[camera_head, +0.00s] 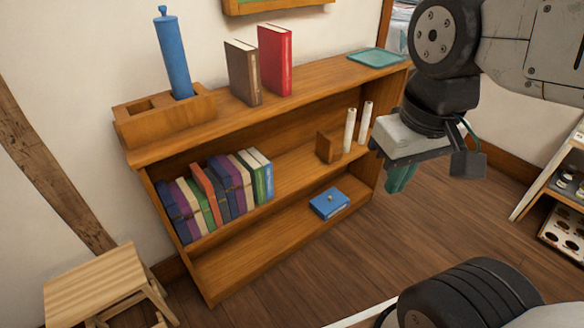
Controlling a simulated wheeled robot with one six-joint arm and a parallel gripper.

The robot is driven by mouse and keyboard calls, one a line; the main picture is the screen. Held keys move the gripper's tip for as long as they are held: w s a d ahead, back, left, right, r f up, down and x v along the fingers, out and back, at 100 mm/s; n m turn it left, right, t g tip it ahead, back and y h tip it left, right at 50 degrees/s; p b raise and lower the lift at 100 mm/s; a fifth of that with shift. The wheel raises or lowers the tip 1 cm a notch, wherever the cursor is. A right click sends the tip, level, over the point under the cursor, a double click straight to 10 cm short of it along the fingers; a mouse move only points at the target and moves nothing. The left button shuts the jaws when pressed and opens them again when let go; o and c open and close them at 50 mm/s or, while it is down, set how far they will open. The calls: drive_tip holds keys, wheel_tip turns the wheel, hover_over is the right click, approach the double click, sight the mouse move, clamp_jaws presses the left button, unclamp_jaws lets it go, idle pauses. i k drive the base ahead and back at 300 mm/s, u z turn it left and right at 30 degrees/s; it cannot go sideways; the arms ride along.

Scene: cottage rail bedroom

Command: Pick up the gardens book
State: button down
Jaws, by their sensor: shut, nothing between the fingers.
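A row of several books (215,192) leans on the left of the middle shelf, with blue, purple, green, orange-red and pale spines. A brown book (243,73) and a red book (275,60) stand upright on the bookcase's top. The titles are too small to read, so I cannot tell which is the gardens book. My gripper (399,180) is at the right, in front of the bookcase's right end. It points down, shut and empty, well apart from all the books.
The wooden bookcase (190,141) carries a holder (140,125) with a blue cylinder (173,55) and a teal tray (376,57). White rolls (349,130) stand by a wooden bookend (326,147). A stool (95,285) stands front left. Open floor (420,226) lies right.

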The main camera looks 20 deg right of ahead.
sight(275, 43)
drive_tip(key=k, duration=0.45)
drive_tip(key=u, duration=0.9)
drive_tip(key=i, duration=1.45)
drive_tip(key=z, duration=0.95)
